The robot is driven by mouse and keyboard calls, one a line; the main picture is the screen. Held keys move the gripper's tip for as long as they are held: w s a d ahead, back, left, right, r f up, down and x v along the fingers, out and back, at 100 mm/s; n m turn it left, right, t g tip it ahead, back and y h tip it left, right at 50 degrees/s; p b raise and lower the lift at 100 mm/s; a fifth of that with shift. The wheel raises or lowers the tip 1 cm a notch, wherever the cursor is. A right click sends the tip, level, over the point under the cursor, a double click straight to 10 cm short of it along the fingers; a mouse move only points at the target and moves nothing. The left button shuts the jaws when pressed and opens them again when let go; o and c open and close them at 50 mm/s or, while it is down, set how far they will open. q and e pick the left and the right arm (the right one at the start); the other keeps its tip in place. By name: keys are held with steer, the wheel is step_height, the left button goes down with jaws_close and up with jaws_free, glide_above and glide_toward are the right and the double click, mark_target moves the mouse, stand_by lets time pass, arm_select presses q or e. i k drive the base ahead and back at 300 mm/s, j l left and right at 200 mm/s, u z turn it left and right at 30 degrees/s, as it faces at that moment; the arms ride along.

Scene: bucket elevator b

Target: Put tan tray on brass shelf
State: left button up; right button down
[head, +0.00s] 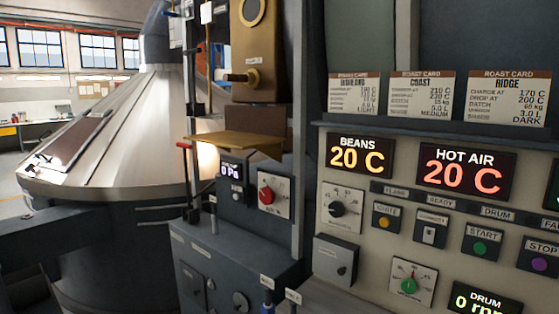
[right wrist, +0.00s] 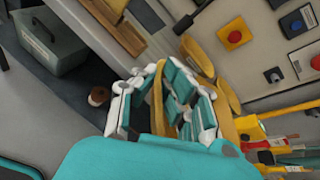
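The brass shelf (head: 238,142) sticks out from the machine front, left of centre in the head view, and its top looks bare. My right gripper (right wrist: 160,75) shows only in the right wrist view, with teal and white fingers. A thin tan thing, seen nearly edge-on, stands between the fingers and looks like the tan tray (right wrist: 158,105). The fingers close in on it from both sides. Most of the tray is hidden by the fingers and the hand. My left gripper is not in view.
A brass box (head: 253,45) with a knob hangs above the shelf. A gauge display (head: 232,170) and a red knob (head: 266,195) sit below it. A large metal cone (head: 125,130) stands left. In the right wrist view, a grey box (right wrist: 50,45) and yellow-handled things (right wrist: 285,115) lie near.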

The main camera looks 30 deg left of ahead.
mark_target(232, 137)
steer(key=j+z, duration=0.1)
steer(key=z, duration=0.75)
steer(key=j+z, duration=0.15)
steer(key=z, duration=0.25)
steer(key=k+j+z, duration=0.15)
steer(key=j+z, duration=0.3)
steer(key=k+j+z, duration=0.2)
steer(key=j+z, duration=0.2)
steer(key=k+j+z, duration=0.2)
steer(key=z, duration=0.25)
steer(key=k+j+z, duration=0.25)
steer(key=z, duration=0.2)
steer(key=k+j+z, duration=0.15)
steer(key=z, duration=0.2)
steer(key=k+z, duration=0.75)
steer(key=k+j+u, duration=0.5)
steer(key=k, duration=0.15)
steer(key=k+j+u, duration=0.1)
steer(key=u, duration=0.3)
steer(key=k+j+u, duration=0.1)
steer(key=u, duration=0.35)
steer(key=k+j+u, duration=0.15)
steer(key=u, duration=0.25)
steer(key=j+u, duration=0.25)
steer(key=u, duration=0.15)
steer(key=k+j+u, duration=0.1)
steer(key=u, duration=0.3)
steer(key=j, duration=0.1)
